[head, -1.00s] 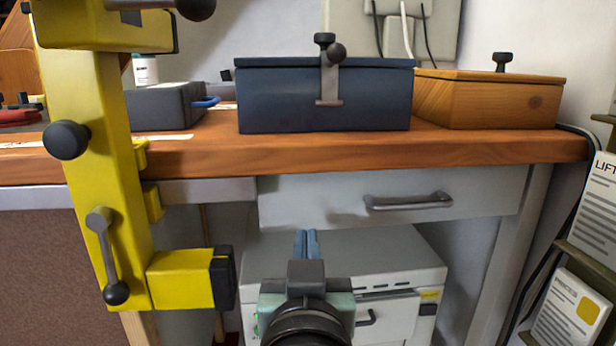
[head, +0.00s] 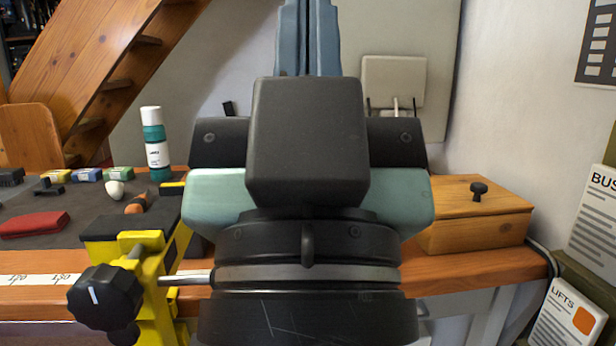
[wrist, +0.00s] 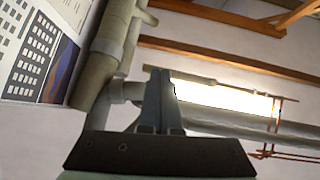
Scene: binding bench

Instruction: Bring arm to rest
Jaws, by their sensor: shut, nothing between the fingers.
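My gripper (head: 308,38) stands large in the middle of the head view, its blue-grey fingers pointing up and away. The fingers lie side by side, shut and empty. In the wrist view my gripper (wrist: 162,100) is also shut with nothing held, and it faces the upper wall and ceiling. My wrist and arm hide the middle of the bench in the head view, including the spot where the dark blue box stood.
The wooden bench (head: 40,301) crosses the view. A yellow clamp (head: 160,290) with a black knob rises at its front edge. A bottle (head: 155,145), a red pouch (head: 34,224) and small blocks stand left. A wooden box (head: 478,212) stands right. Pipes (wrist: 230,122) and a bright lamp (wrist: 225,98) show overhead.

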